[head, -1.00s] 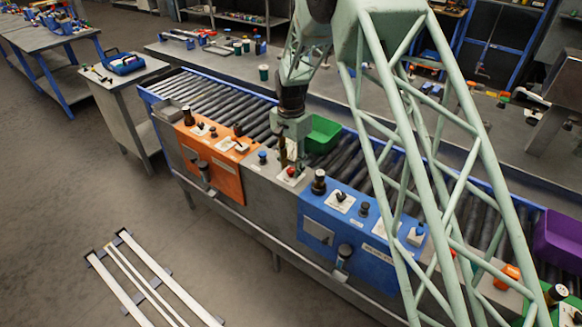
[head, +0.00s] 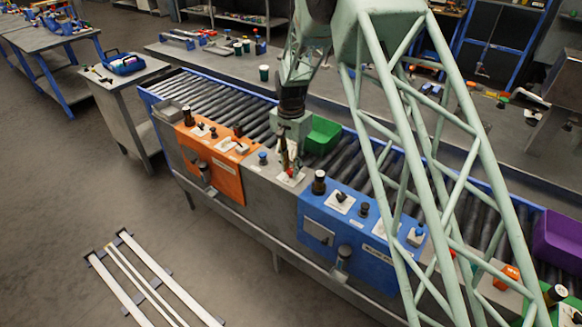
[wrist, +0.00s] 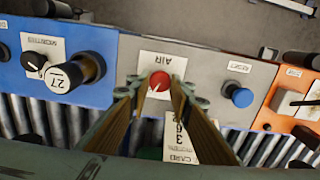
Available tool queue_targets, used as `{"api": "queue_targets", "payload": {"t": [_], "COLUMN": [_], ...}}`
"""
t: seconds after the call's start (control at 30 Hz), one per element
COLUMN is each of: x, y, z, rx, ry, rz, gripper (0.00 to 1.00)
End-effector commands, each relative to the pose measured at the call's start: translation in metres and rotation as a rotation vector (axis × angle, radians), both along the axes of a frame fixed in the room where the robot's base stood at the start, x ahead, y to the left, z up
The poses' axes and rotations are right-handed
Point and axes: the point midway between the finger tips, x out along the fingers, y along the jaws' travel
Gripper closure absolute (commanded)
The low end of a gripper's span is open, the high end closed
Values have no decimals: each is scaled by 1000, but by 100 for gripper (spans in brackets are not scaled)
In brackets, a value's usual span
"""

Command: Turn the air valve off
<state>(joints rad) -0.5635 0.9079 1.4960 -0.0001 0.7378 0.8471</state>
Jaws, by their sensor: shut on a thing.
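The air valve is a red round knob (wrist: 159,80) with a pale pointer line. It sits on a white plate marked AIR on the grey middle panel (wrist: 205,73). My gripper (wrist: 158,93) points down at it, with one finger on each side of the red knob in the wrist view, and is shut on it. In the head view my gripper (head: 289,168) stands over the grey panel between the orange and blue panels, and its fingers largely hide the knob.
A blue button (wrist: 238,95) marked RESET is beside the valve. The blue panel (head: 345,225) has a black numbered knob (wrist: 77,72) and switches. The orange panel (head: 212,168) is on the other side. A green bin (head: 322,134) stands on the rollers behind my gripper.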

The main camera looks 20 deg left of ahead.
Motion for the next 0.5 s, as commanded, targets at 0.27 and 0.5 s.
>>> {"api": "queue_targets", "payload": {"t": [0.27, 0.5], "x": [0, 0], "y": [0, 0], "z": [1, 1], "rx": [0, 0], "ry": [0, 0], "rz": [175, 362], "gripper": [91, 91]}}
